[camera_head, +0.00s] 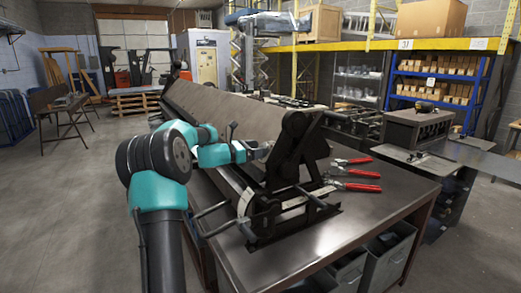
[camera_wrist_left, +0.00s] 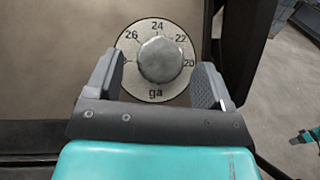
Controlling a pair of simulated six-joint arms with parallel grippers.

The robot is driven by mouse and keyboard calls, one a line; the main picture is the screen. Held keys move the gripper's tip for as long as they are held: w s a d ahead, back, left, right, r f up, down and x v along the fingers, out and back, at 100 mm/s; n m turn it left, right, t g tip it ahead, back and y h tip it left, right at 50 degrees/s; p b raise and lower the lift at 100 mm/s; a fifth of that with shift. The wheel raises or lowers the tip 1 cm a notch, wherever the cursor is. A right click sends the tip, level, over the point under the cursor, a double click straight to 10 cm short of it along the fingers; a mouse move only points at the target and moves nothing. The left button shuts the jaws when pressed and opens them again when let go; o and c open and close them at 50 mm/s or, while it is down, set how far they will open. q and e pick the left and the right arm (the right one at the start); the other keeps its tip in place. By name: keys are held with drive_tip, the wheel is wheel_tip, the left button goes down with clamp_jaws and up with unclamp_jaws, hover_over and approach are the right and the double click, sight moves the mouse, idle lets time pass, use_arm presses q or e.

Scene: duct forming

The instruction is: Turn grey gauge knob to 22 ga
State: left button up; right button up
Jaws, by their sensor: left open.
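The grey gauge knob (camera_wrist_left: 161,60) is a round cap at the centre of a pale dial (camera_wrist_left: 155,95) in the left wrist view. The dial reads 26, 24, 22 and 20 around its top, with "ga" below. I cannot make out a pointer mark on the knob. My left gripper (camera_wrist_left: 158,68) is open, one finger on each side of the knob, with gaps showing. In the head view the left gripper (camera_head: 262,150) is at the near end of the long brake machine (camera_head: 225,110); the knob is hidden there. A small teal and dark part, probably my right gripper (camera_wrist_left: 302,138), shows at the wrist view's right edge.
Red-handled tools (camera_head: 355,180) lie on the dark workbench (camera_head: 315,245), right of the machine. Metal rods and the machine's end frame (camera_head: 290,165) stand close to the left gripper. Drawers (camera_head: 375,265) are under the bench. Open floor lies at left.

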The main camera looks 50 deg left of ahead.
use_arm(q)
drive_tip(key=shift+x, duration=0.8)
drive_tip(key=shift+c, duration=0.2)
drive_tip(key=c, duration=0.9)
drive_tip(key=shift+o, duration=0.2)
drive_tip(key=shift+m+h, duration=0.5)
drive_tip(key=shift+m, duration=0.1)
drive_tip(key=shift+w+a+f+m+g+h, duration=0.1)
drive_tip(key=shift+m+g+h, duration=0.9)
drive_tip(key=shift+m, duration=0.65)
drive_tip(key=shift+a+m+g+h, duration=0.1)
drive_tip(key=shift+m+g+h, duration=0.85)
drive_tip(key=shift+m, duration=0.7)
drive_tip(key=shift+d, duration=0.1)
drive_tip(key=o, duration=0.9)
